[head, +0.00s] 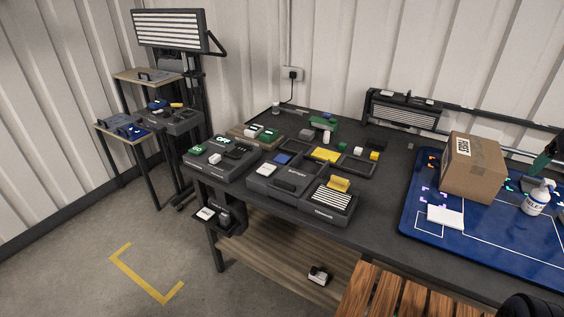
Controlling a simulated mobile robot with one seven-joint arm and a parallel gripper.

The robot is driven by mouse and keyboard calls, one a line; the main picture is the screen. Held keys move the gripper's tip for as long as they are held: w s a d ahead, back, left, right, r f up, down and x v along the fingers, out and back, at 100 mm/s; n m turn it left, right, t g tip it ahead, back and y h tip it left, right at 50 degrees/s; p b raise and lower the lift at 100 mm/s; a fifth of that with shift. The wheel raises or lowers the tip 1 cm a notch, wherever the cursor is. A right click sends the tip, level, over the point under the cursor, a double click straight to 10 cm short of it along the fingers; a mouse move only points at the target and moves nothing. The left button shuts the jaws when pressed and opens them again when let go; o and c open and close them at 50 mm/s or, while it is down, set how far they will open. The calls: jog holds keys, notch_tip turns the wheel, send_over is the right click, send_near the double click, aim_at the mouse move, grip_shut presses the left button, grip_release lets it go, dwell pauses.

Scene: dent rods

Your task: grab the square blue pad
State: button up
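A small square blue pad (282,159) lies in a dark tray unit (258,182) near the front of the dark workbench. A white block (266,169) lies just in front of it and to its left. A yellow piece (327,154) lies to its right. The pad's top is uncovered.
The dark workbench (388,213) holds a green and black case (208,158), a striped box (326,202), and a cardboard box (472,167) and white bottle (537,200) on a large blue mat (415,222). The floor at front left is clear.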

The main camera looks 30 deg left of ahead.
jog(key=w+a+r+n+g+y, duration=0.1)
jog(key=w+a+r+n, duration=0.15)
jog(key=w+a, duration=0.85)
jog(key=w+a+r+n, duration=0.2)
jog(key=w+a+n, duration=0.2)
jog(key=w+a, duration=0.7)
jog(key=w+a+f+n+g, duration=0.1)
jog(key=w+a+f+n, duration=0.2)
jog(key=a, duration=0.8)
jog(key=w+a+f+n+g, duration=0.1)
jog(key=w+a+f+n, duration=0.2)
jog(key=a, duration=0.7)
jog(key=n+g, duration=0.1)
jog(key=n, duration=0.4)
send_near(282, 158)
jog(key=shift+a+f, duration=0.15)
jog(key=shift+f, duration=2.05)
jog(key=shift+a+f, duration=0.15)
jog(key=shift+f, duration=2)
jog(key=shift+c, duration=0.4)
jog(key=c, duration=1)
